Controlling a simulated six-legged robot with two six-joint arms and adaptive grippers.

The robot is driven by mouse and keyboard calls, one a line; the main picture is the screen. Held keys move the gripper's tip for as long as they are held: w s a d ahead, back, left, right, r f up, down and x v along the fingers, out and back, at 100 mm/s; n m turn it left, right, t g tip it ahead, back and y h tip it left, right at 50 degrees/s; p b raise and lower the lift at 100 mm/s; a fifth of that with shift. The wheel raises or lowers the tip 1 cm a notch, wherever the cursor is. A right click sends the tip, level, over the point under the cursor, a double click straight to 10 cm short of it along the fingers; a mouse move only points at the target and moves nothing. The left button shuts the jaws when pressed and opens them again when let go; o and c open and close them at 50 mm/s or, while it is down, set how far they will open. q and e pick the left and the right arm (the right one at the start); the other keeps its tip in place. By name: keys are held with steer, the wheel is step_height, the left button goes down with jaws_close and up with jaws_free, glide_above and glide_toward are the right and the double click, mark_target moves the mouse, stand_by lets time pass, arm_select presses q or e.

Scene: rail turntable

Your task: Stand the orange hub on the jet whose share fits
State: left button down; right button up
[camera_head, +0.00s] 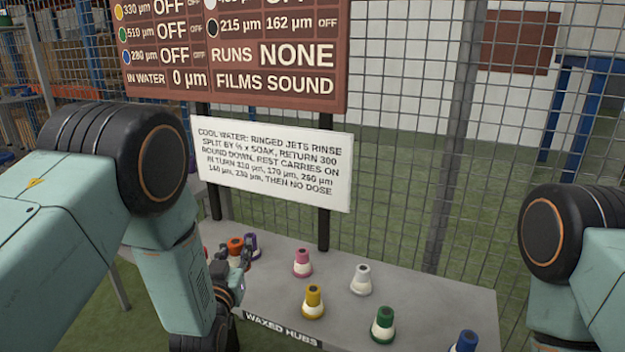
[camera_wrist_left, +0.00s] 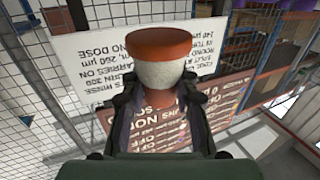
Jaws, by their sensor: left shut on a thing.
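The orange hub (camera_head: 236,244) is at the left end of the grey table, in my left gripper (camera_head: 232,264). In the left wrist view the gripper (camera_wrist_left: 158,110) is shut on the hub's narrow neck. The hub's wide orange end and white band (camera_wrist_left: 160,74) stand clear beyond the fingertips. From the head view I cannot tell whether its base touches the table. My right gripper is out of view; only its arm shows at the right. I cannot make out any jets.
On the table (camera_head: 440,300) stand pink (camera_head: 302,264), yellow (camera_head: 313,302), white (camera_head: 361,280), green (camera_head: 383,325) and blue (camera_head: 466,342) hubs. A purple hub (camera_head: 252,243) is close to my left gripper. A signboard (camera_head: 270,160) and mesh fence (camera_head: 410,180) are behind.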

arm_select(q)
steer(key=s+d+f, duration=0.1)
steer(key=s+d, duration=0.1)
steer(key=s, duration=1.4)
steer(key=shift+s+d+f+h, duration=0.15)
steer(key=shift+d+f+h, duration=0.15)
steer(key=shift+f, duration=0.1)
steer(key=shift+d+m, duration=0.2)
steer(key=shift+m, duration=0.1)
